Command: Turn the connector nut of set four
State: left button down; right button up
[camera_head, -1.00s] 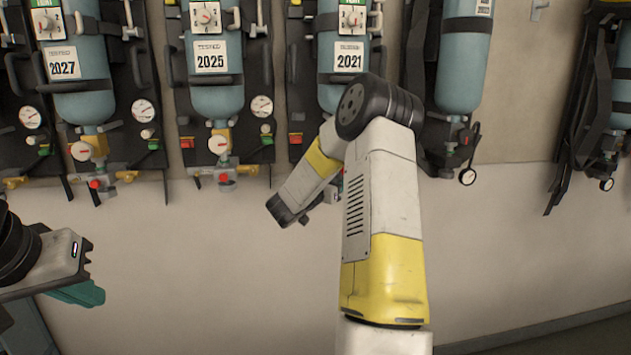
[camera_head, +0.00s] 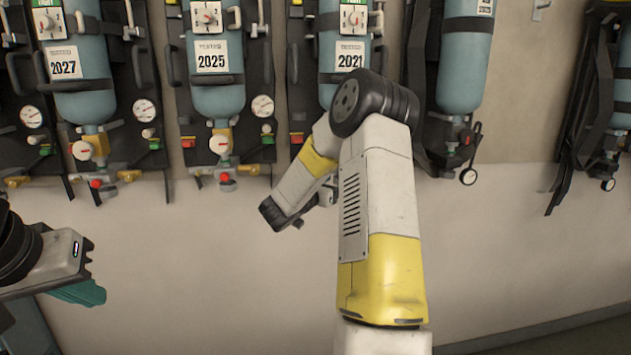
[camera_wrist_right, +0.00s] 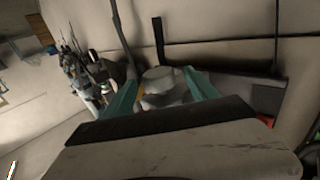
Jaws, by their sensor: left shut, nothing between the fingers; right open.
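Several breathing sets hang on the wall in the head view, with blue cylinders labelled 2027 (camera_head: 63,64), 2025 (camera_head: 212,57) and 2021 (camera_head: 349,58). I cannot tell which is set four. Brass and red fittings show low on the 2025 set (camera_head: 226,178); the lower part of the 2021 set is hidden behind my right arm. My left gripper (camera_head: 80,292) is shut and empty at the lower left, away from the sets. My right gripper is hidden in the head view. In the right wrist view its teal fingers (camera_wrist_right: 158,79) are open, with a blurred pale rounded thing between or beyond them.
Another set (camera_head: 463,60) hangs right of the 2021 one, with a small gauge (camera_head: 468,177) on a hose. A further set (camera_head: 610,140) hangs at the far right. Loose straps hang below the sets. The bare lower wall (camera_head: 500,260) is clear.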

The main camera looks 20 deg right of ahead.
aim_at(336, 182)
jog(key=v, duration=0.5)
jog(key=shift+a, duration=0.2)
